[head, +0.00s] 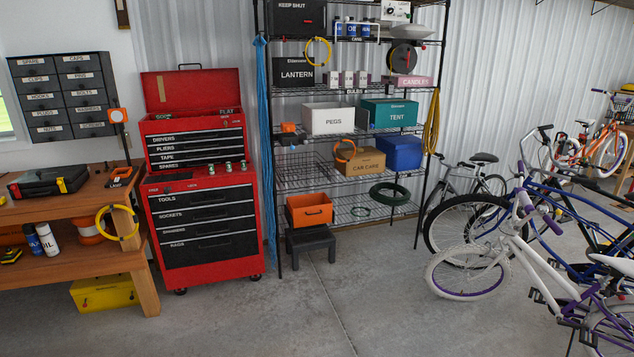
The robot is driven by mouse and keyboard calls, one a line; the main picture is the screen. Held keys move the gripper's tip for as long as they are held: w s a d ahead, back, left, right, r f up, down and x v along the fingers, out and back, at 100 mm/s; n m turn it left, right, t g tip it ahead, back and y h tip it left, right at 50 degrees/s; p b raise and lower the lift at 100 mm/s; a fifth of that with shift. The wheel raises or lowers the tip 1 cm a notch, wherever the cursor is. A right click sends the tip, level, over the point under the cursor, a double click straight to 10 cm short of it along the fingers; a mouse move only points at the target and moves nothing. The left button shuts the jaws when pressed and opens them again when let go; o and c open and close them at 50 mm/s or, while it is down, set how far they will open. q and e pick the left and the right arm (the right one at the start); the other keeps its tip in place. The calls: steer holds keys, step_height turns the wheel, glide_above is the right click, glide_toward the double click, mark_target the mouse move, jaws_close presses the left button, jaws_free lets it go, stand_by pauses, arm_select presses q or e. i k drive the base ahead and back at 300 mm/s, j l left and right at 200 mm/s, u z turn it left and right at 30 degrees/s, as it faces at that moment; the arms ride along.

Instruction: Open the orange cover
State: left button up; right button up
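An orange box (310,210) with a dark handle on its front stands low at the front left of the wire shelf, just behind a dark step stool. I cannot tell whether its top is a closed cover. A small orange item (288,127) sits higher up, left of the white PEGS box (329,118); its details are too small to tell. I cannot tell which orange part is the cover. Neither of my grippers is in view.
The wire shelf (344,178) stands between a red tool chest (205,220) and several bicycles (470,260). A dark step stool (311,241) stands before the orange box. A wooden workbench (70,207) is at left. The concrete floor (330,310) in front is clear.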

mark_target(288, 125)
steer(key=i, duration=1.65)
steer(key=i+u, duration=0.25)
steer(key=i, duration=0.25)
steer(key=i+l+u, duration=0.2)
steer(key=i, duration=0.25)
steer(key=i+l+u, duration=0.25)
steer(key=i, duration=0.2)
